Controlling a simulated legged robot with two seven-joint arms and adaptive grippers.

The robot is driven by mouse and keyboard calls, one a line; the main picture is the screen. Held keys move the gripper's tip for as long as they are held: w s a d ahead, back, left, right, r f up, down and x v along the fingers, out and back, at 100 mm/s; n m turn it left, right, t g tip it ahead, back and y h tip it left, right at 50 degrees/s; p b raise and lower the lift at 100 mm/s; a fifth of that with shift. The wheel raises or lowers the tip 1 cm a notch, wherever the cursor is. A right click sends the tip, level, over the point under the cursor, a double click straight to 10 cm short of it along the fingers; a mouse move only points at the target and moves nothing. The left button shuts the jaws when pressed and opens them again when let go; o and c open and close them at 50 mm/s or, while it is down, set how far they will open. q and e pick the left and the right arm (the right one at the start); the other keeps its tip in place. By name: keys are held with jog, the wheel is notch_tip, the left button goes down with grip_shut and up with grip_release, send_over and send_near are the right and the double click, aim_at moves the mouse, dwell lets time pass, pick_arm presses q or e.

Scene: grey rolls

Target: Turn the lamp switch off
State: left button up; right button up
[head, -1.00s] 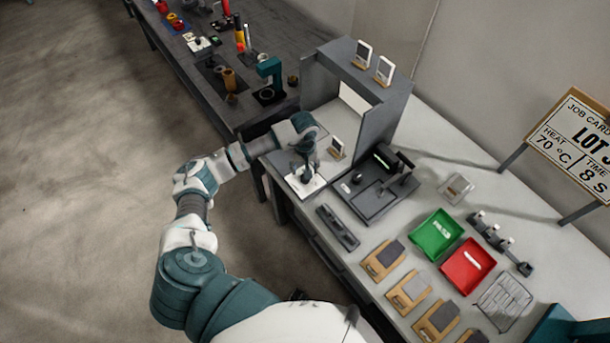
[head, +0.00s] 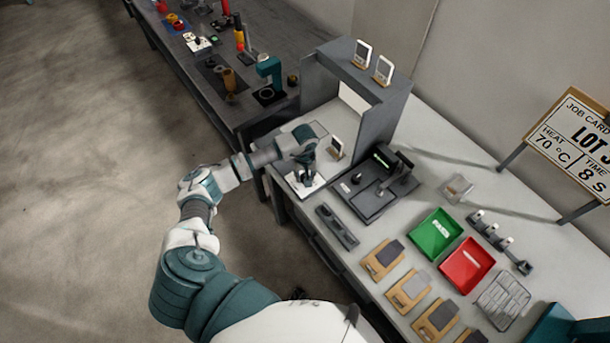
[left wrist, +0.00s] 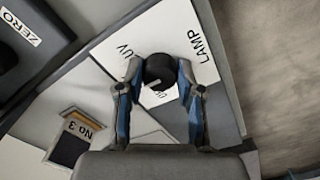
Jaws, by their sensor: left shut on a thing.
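The lamp switch is a round black knob (left wrist: 160,69) with a pale pointer mark, on a white plate (left wrist: 203,58) lettered LAMP and UV in the left wrist view. The pointer lies at a slant toward the lower left of that view. My left gripper (head: 306,178) is down at this plate, at the front of the grey booth in the head view. Its two fingers (left wrist: 160,80) are shut on the knob, one on each side. In the head view the knob is hidden by the gripper. My right gripper is not in view.
The grey booth (head: 385,118) stands behind the gripper, with a small framed card (head: 336,147) inside. A dark device (head: 378,185) stands to the right. Green (head: 436,232) and red (head: 467,265) trays lie further right. A dark rack (head: 337,226) lies near the front edge.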

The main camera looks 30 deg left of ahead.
pick_arm(q)
jog(key=shift+a+n, duration=0.1)
jog(key=shift+n, duration=0.4)
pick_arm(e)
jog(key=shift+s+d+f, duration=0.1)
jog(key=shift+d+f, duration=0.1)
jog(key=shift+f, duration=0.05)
pick_arm(q)
jog(key=shift+b, duration=0.3)
jog(key=shift+n, duration=0.6)
jog(key=n+b, duration=0.1)
jog(key=n, duration=0.5)
jog(key=shift+w+n+b, duration=0.1)
jog(key=shift+n+b, duration=0.3)
jog(key=shift+n, duration=1.5)
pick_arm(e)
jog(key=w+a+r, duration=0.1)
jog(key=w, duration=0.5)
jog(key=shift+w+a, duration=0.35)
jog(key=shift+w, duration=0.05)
pick_arm(q)
jog(key=o, duration=1.2)
jog(key=shift+c, duration=0.2)
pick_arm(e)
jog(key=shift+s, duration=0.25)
